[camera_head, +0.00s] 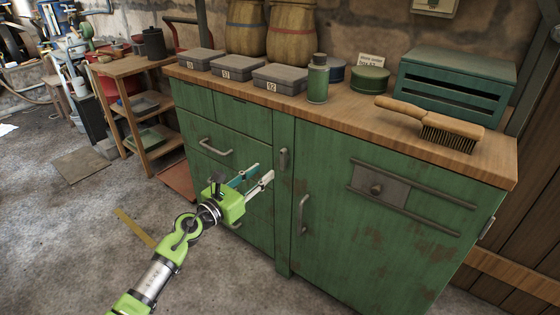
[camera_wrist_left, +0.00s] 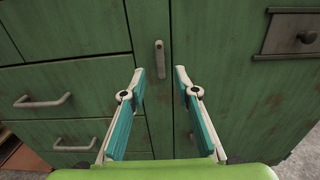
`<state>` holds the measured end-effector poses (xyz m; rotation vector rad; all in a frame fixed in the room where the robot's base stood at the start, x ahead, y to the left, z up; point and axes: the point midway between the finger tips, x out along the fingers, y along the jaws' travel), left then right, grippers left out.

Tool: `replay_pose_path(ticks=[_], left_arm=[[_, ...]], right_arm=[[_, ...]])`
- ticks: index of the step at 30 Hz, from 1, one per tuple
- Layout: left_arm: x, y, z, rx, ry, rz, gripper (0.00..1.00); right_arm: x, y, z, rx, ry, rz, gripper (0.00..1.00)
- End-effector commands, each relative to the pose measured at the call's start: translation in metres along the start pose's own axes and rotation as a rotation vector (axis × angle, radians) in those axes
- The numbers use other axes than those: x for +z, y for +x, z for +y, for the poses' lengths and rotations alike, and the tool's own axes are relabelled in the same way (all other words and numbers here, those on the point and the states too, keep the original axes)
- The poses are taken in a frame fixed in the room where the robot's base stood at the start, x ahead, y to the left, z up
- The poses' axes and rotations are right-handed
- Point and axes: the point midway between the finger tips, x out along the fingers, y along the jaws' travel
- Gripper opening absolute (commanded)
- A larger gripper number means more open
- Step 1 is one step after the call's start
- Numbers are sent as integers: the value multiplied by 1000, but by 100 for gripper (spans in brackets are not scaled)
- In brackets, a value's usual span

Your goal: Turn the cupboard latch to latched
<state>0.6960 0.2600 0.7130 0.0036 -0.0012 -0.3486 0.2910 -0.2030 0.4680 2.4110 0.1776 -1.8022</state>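The cupboard latch (camera_head: 283,160) looks like a small grey metal bar on the green upright between the drawers and the cupboard door (camera_head: 345,240). It hangs vertically, with a round pivot at its top; in the left wrist view (camera_wrist_left: 160,60) it is straight ahead. My left gripper (camera_head: 262,175) is open and empty. It is in front of the drawers, a little left of and below the latch in the head view. In the left wrist view its fingers (camera_wrist_left: 159,72) are spread either side of the latch's line, apart from it. My right gripper is not in view.
A vertical door handle (camera_head: 301,215) is below and right of the latch. A knobbed plate (camera_head: 377,188) sits between two rails on the door. Drawer handles (camera_head: 215,147) stick out at left. The wooden top (camera_head: 340,115) overhangs and carries boxes, tins and a brush (camera_head: 445,130).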

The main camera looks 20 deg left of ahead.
Motion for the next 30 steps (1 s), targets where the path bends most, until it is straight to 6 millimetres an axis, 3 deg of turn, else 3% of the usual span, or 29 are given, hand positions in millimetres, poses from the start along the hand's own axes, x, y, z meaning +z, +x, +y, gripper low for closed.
replay_pose_path(ticks=[3,10,12,18,27,28,30], left_arm=[[-1,28,0,1,-4,-3,28],[-2,73,-1,0,-5,-2,28],[-2,83,0,1,-5,-1,28],[-2,98,0,1,-3,1,28],[-1,100,0,1,-3,2,28],[-1,100,0,1,-3,2,26],[-1,100,0,1,-4,2,8]], right_arm=[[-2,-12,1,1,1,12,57],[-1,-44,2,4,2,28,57],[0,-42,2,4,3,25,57],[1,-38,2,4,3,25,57],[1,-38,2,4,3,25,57],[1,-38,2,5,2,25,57],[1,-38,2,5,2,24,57]])
